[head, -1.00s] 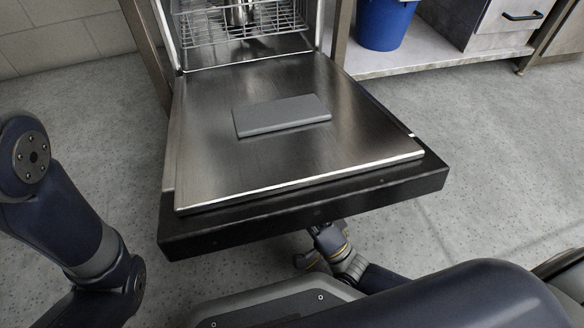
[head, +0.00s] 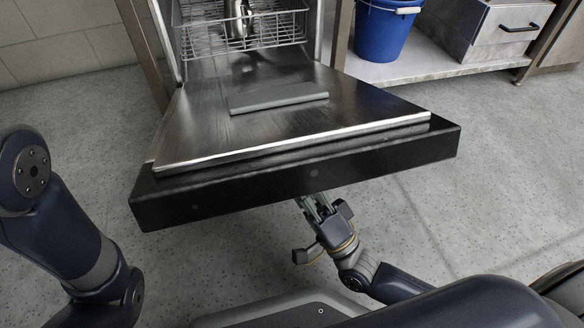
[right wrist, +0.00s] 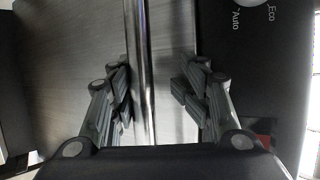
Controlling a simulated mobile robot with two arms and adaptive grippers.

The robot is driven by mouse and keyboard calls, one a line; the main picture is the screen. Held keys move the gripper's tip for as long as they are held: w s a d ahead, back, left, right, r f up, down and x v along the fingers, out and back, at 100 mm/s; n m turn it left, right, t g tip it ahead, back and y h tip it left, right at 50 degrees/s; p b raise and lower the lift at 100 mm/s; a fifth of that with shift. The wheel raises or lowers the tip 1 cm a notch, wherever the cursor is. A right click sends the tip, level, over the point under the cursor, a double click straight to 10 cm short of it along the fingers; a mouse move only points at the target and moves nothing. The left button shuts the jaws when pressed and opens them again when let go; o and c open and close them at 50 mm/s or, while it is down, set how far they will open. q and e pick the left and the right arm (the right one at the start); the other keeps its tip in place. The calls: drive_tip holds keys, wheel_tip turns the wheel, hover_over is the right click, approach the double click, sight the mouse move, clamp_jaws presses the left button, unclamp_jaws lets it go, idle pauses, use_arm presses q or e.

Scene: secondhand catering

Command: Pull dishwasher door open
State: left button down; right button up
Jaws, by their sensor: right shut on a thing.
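The dishwasher door (head: 220,125) is partly open in the head view, tilted out towards me with its dark front edge (head: 314,174) nearest. A flat grey cover (head: 277,98) is on its inner face. My right gripper (head: 312,205) is under the door's outer side. In the right wrist view the gripper (right wrist: 157,95) has its two fingers on either side of a shiny metal bar handle (right wrist: 143,60), shut on it; the exact contact is hard to see. The handle is hidden in the head view. My left arm shows at the left, but its gripper is out of view.
A wire rack (head: 242,28) with a metal item in it is inside the dishwasher. A blue bucket (head: 383,30) stands on a low shelf at the right, next to a drawer unit (head: 505,30). The floor beside the door is clear.

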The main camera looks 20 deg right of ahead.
drive_tip(key=shift+r, duration=0.1)
drive_tip(key=s+d+f, duration=0.2)
drive_tip(key=d+f, duration=0.2)
drive_tip(key=f, duration=0.7)
drive_tip(key=shift+d+f, duration=0.2)
drive_tip(key=shift+d, duration=0.15)
idle(0.5)
drive_tip(key=shift+s, duration=0.1)
drive_tip(key=shift+c, duration=0.3)
